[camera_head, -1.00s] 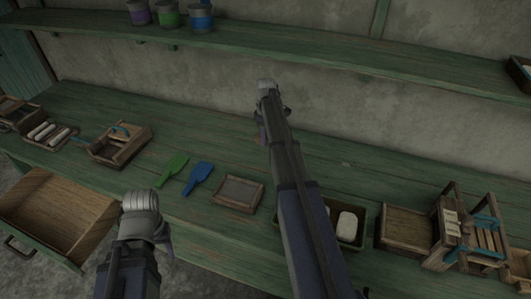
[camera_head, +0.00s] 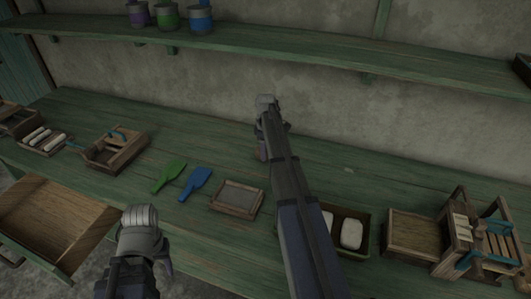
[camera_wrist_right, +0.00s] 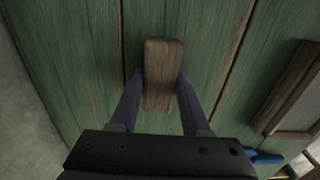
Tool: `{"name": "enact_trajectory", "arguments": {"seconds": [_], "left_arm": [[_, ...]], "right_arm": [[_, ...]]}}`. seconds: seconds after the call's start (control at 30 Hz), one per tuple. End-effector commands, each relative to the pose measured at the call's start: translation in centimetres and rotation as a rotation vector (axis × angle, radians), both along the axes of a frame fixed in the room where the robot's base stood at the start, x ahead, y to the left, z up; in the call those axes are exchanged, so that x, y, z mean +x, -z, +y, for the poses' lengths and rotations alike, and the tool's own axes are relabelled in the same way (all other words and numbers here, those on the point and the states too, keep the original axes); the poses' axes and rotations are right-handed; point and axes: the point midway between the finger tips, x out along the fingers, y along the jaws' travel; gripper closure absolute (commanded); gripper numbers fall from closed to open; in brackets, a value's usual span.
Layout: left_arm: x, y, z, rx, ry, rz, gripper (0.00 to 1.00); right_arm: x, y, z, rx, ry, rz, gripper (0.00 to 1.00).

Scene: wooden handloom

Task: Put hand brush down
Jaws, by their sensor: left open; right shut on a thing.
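The hand brush (camera_wrist_right: 163,75) shows in the right wrist view as a brown wooden block between the fingers of my right gripper (camera_wrist_right: 162,98). The right gripper is shut on it, over the green bench planks. In the head view my right gripper (camera_head: 262,137) is over the back middle of the bench, and the brush is mostly hidden behind my arm. I cannot tell if the brush touches the bench. My left gripper (camera_head: 150,262) is open and empty at the front edge, near the open drawer.
A green scraper (camera_head: 169,176), a blue scraper (camera_head: 195,183) and a framed grey panel (camera_head: 237,198) lie left of my right arm. A tray with white pieces (camera_head: 351,234), a wooden box (camera_head: 412,230) and a small loom (camera_head: 475,232) stand right. The back of the bench is clear.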

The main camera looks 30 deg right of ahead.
Motion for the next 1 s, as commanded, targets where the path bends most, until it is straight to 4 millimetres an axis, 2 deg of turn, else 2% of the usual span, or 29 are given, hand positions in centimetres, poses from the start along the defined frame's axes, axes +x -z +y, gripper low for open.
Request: {"name": "enact_trajectory", "arguments": {"seconds": [0.07, 0.1, 0.33, 0.73, 1.0], "left_arm": [[0.0, 0.4, 0.0, 0.000, 0.000, 0.000, 0.48], [0.0, 0.3, 0.0, 0.000, 0.000, 0.000, 0.48], [0.0, 0.3, 0.0, 0.000, 0.000, 0.000, 0.48], [0.0, -0.1, 0.0, 0.000, 0.000, 0.000, 0.48], [0.0, -2.4, 0.0, 0.000, 0.000, 0.000, 0.48]], "right_arm": [[0.0, 0.4, 0.0, 0.000, 0.000, 0.000, 0.98], [0.0, 0.3, 0.0, 0.000, 0.000, 0.000, 0.51], [0.0, 0.3, 0.0, 0.000, 0.000, 0.000, 0.25], [0.0, -0.1, 0.0, 0.000, 0.000, 0.000, 0.23], [0.0, -2.4, 0.0, 0.000, 0.000, 0.000, 0.23]]}}
